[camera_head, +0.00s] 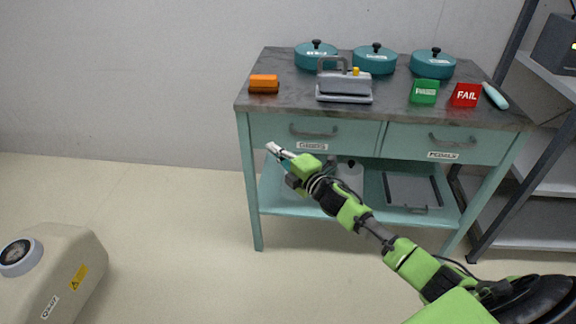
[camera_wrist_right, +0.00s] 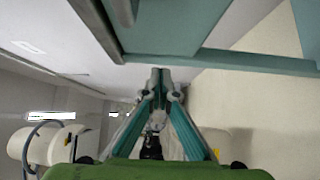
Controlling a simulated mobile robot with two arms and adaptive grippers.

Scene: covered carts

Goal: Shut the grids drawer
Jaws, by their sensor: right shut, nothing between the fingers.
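The teal workbench (camera_head: 249,200) has two drawers side by side under its top. The left drawer (camera_head: 350,133) has a dark bar handle and a small white label that seems to read "GRIDS"; its front looks about level with the right drawer (camera_head: 480,148), whose label is hard to read. My right gripper (camera_head: 272,148) is shut and empty, in front of the left drawer's lower left part; I cannot tell if it touches. In the right wrist view, the closed fingertips (camera_wrist_right: 160,72) are close to a teal edge (camera_wrist_right: 220,60). My left gripper is out of view.
On the benchtop are teal pots (camera_head: 375,60), a grey device (camera_head: 344,86), an orange block (camera_head: 264,83), and green (camera_head: 424,92) and red (camera_head: 465,95) signs. A lower shelf (camera_head: 275,205) holds a tray. A beige machine (camera_head: 60,265) stands at lower left; floor between is clear.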

